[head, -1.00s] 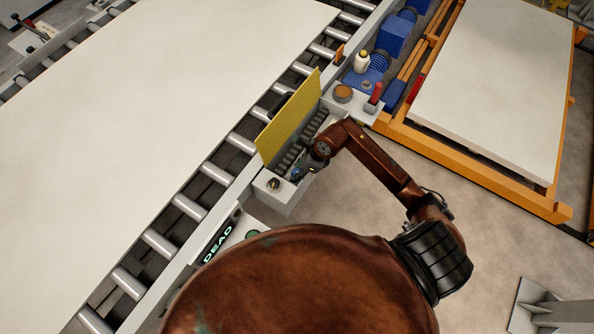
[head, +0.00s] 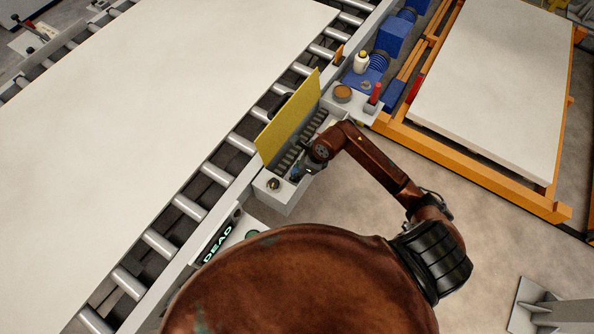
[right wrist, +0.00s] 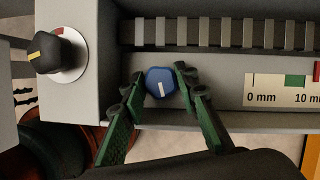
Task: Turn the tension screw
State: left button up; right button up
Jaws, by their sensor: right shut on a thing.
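The tension screw has a blue knob (right wrist: 160,82) with a white pointer line, seen in the right wrist view at the front edge of the grey open box. My right gripper (right wrist: 160,88) has its green fingers closed on the knob from both sides. The white line points down and slightly right. Beside it is a scale plate (right wrist: 275,91) with "0 mm", a green band and a red mark at the picture's edge. In the head view my right gripper (head: 300,174) is small and partly hidden by its own wrist, at the box (head: 275,198). My left gripper is out of view.
A black knob with a yellow line (right wrist: 50,52) sits on the box's left end. A yellow lid (head: 288,118) stands up behind the box, beside the roller conveyor (head: 187,208). A panel (head: 217,243) reads "DEAD".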

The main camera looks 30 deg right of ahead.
jog(key=shift+m, duration=0.6)
jog(key=o, duration=0.9)
jog(key=shift+t, duration=0.3)
jog(key=v, duration=1.2)
jog(key=shift+w+a, duration=0.1)
jog(key=shift+a, duration=0.05)
